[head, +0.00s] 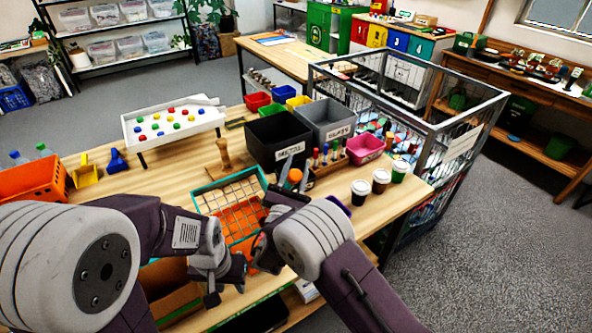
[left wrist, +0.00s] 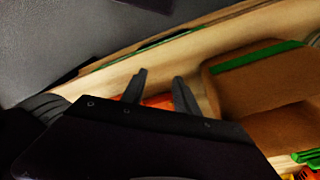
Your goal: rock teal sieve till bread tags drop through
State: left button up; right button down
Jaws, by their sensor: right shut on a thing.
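The teal sieve (head: 199,201) is a rectangular teal frame with an open wire mesh, in the middle of the head view. Orange surface (head: 238,219) shows through and below its mesh. I cannot make out bread tags; my arms hide the near part of the sieve.
Black (head: 280,132) and grey (head: 327,118) bins stand behind the sieve. A pink bin (head: 365,149) and lidded cups (head: 381,180) are to the right. A white tray with coloured dots (head: 172,122) is behind left. A wire cage (head: 465,130) borders the right side.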

jog(key=shift+s+d+f, duration=0.15)
jog(key=shift+f, duration=0.05)
dwell(0.5)
jog(key=c, duration=1)
grip_release()
jog(key=shift+s+d+r, duration=0.1)
jog(key=shift+r, duration=0.15)
jog(key=s+d+r+b, duration=0.1)
jog(key=s+d+r, duration=0.4)
jog(key=d+r, duration=0.5)
jog(key=shift+s+d+r, duration=0.2)
jog(key=shift+r, duration=0.15)
